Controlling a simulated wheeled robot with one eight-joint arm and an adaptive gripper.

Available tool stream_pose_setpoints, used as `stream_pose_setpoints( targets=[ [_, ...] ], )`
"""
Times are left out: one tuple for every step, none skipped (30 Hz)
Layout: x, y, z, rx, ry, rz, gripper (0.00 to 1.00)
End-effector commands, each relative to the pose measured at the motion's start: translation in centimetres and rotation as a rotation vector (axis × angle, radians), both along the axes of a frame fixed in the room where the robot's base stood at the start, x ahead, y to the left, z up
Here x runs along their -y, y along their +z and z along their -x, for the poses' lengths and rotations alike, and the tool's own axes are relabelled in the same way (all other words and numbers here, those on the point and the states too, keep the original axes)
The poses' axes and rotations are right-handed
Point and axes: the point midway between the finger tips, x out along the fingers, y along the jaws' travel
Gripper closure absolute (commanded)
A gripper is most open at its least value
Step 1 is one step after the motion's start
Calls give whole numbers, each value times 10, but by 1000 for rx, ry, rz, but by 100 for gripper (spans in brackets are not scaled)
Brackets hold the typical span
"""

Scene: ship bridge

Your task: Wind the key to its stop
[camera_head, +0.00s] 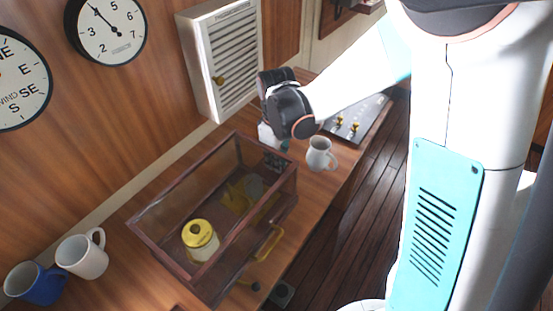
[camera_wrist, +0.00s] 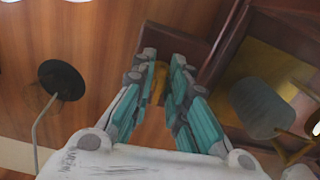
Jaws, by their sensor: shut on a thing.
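My gripper (camera_wrist: 160,78) has its teal fingers close together on a small brass-coloured thing, which I take to be the key (camera_wrist: 158,82). Only a sliver of it shows between the fingertips, so its shape and turn angle are hidden. In the head view my gripper (camera_head: 275,145) points down at the far end of a dark wood-framed glass case (camera_head: 165,250), and its fingers are mostly hidden. The case holds a white drum with a yellow top (camera_head: 200,236) and other brass parts. In the wrist view a grey cylinder (camera_wrist: 262,108) shows at the right.
A white mug (camera_head: 320,154) stands close to the right of my gripper. A panel with brass knobs (camera_head: 355,122) lies beyond it. A louvred white box (camera_head: 225,60) is on the wall. A blue mug (camera_head: 35,285) and another white mug (camera_head: 82,256) stand at the near left.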

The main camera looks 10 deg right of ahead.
Motion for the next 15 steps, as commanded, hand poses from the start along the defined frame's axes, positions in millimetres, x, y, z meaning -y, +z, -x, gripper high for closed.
stream_pose_setpoints(
  targets=[
    [0,0,0,1,-28,0,100],
    [0,0,0,1,-46,0,100],
    [0,0,0,1,-66,0,100],
    [-1,0,0,1,-80,0,100],
    [-1,0,0,1,-94,0,100],
    [-1,0,0,1,-110,0,100],
    [-1,0,0,1,-120,0,100],
    [-1,0,0,1,-130,0,100],
    [-1,0,0,1,-141,0,100],
    [-1,0,0,1,-148,0,100],
    [-1,0,0,1,-155,0,100],
    [-1,0,0,1,-162,0,100],
    [-1,0,0,1,-166,0,100],
    [-1,0,0,1,-169,0,100],
    [-1,0,0,1,-173,0,100]
  ],
)
